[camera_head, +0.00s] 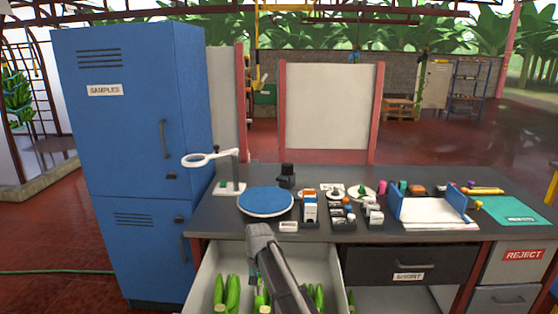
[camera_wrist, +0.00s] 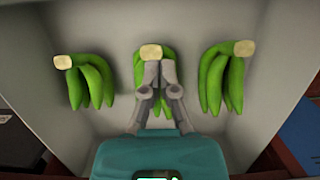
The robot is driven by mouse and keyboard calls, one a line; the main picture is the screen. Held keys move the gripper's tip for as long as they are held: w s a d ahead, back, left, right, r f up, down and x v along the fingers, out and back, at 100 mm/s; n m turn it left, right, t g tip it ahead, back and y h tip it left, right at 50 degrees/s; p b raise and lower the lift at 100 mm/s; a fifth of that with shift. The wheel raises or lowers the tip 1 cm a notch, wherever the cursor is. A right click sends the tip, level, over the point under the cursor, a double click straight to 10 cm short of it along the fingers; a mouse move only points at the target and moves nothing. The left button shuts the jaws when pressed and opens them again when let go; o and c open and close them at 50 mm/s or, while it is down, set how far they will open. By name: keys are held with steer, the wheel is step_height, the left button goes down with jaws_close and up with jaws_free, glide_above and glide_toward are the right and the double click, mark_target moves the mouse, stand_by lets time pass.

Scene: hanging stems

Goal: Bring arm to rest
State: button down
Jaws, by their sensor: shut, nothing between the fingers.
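My gripper (camera_wrist: 160,75) is shut and empty. In the wrist view its fingertips overlap the middle green banana bunch (camera_wrist: 151,52), just below its pale cut end; I cannot tell whether they touch it. A left bunch (camera_wrist: 88,80) and a right bunch (camera_wrist: 225,75) lie apart on either side in the pale open drawer (camera_wrist: 110,25). In the head view my arm (camera_head: 275,265) reaches down over this drawer (camera_head: 205,275) and hides part of the middle bunch. Bananas (camera_head: 232,292) show on the left.
A dark worktable (camera_head: 225,222) stands behind the drawer, with a blue round plate (camera_head: 266,201), a ring magnifier (camera_head: 198,160) and small trays. A blue SAMPLES cabinet (camera_head: 130,150) stands close on the left. A closed SHORT drawer (camera_head: 410,262) and a REJECT bin (camera_head: 522,255) are to the right.

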steer(key=s+d+r+p, duration=0.3)
steer(key=s+d, duration=0.1)
steer(key=d, duration=0.4)
steer(key=s+d+r+t+p, duration=0.1)
steer(key=s+d+r+p, duration=0.1)
steer(key=s+d, duration=0.3)
steer(key=s+d+r+t+p, duration=0.1)
steer(key=s+d+r+p, duration=0.2)
steer(key=d, duration=0.8)
steer(key=shift+s+d+r+p, duration=0.2)
steer(key=shift+s+r+p, duration=0.25)
steer(key=shift+s, duration=0.55)
